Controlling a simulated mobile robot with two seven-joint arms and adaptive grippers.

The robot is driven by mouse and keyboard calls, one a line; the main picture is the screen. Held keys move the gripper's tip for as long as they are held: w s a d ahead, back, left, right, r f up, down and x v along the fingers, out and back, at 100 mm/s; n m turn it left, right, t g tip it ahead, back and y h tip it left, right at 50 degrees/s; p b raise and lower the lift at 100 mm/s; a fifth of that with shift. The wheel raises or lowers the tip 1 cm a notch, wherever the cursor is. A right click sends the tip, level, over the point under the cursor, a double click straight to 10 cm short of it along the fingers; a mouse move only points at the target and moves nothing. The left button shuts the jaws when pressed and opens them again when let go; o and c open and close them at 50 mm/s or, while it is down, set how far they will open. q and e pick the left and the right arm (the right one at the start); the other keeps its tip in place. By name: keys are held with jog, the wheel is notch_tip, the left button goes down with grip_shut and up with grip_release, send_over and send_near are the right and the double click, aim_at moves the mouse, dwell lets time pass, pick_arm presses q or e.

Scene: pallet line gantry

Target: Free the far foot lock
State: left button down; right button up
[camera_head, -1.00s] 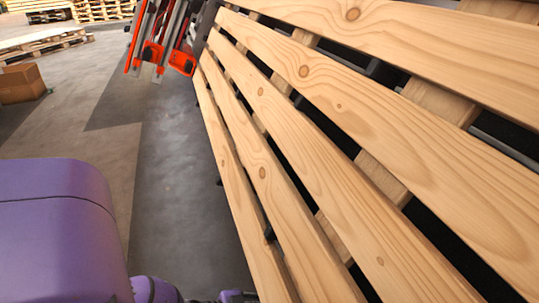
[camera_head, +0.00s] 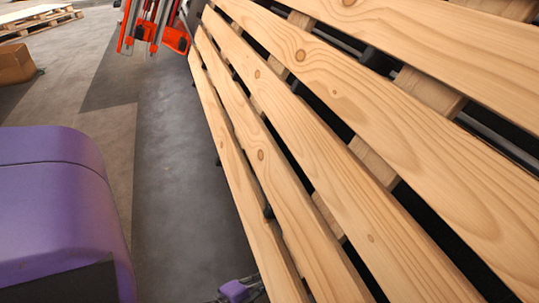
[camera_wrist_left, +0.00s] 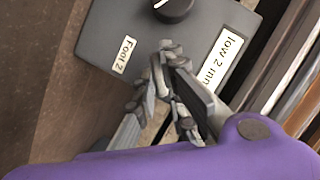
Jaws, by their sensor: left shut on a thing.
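In the left wrist view, my left gripper (camera_wrist_left: 168,88) is shut on a small grey metal part (camera_wrist_left: 158,76), mostly hidden between its fingertips. It is at the edge of a dark grey box (camera_wrist_left: 140,42) with a round black knob (camera_wrist_left: 173,8). One white label (camera_wrist_left: 124,55) seems to read "Foot 2"; a second label (camera_wrist_left: 223,56) is cut off. Which foot lock this is, I cannot tell. My right gripper is in neither view.
A large slatted wooden pallet (camera_head: 330,160) fills the right of the head view, with dark gaps between boards. Red-orange and grey gear (camera_head: 158,30) stands at its far left end. A cardboard box (camera_head: 15,64) and pallets (camera_head: 40,22) lie farther off. Grey floor (camera_head: 175,180) beside the pallet is clear.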

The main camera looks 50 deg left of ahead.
pick_arm(q)
jog(key=shift+d+f+m+t+y+b, duration=0.15)
jog(key=shift+m+t+y+b, duration=0.2)
jog(key=shift+m+t+b, duration=0.7)
jog(key=shift+d+f+m+t+y+b, duration=0.15)
jog(key=shift+m+t+y+b, duration=0.2)
jog(key=shift+m+b, duration=1.25)
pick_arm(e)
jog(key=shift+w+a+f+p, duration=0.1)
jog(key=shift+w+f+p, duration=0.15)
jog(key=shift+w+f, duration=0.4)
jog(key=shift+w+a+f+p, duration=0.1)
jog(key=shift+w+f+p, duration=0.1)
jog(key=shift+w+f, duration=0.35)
pick_arm(q)
jog(key=shift+a+m, duration=0.1)
jog(key=shift+m, duration=0.55)
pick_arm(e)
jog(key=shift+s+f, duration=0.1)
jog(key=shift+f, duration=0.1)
pick_arm(q)
jog(key=c, duration=1.8)
grip_release()
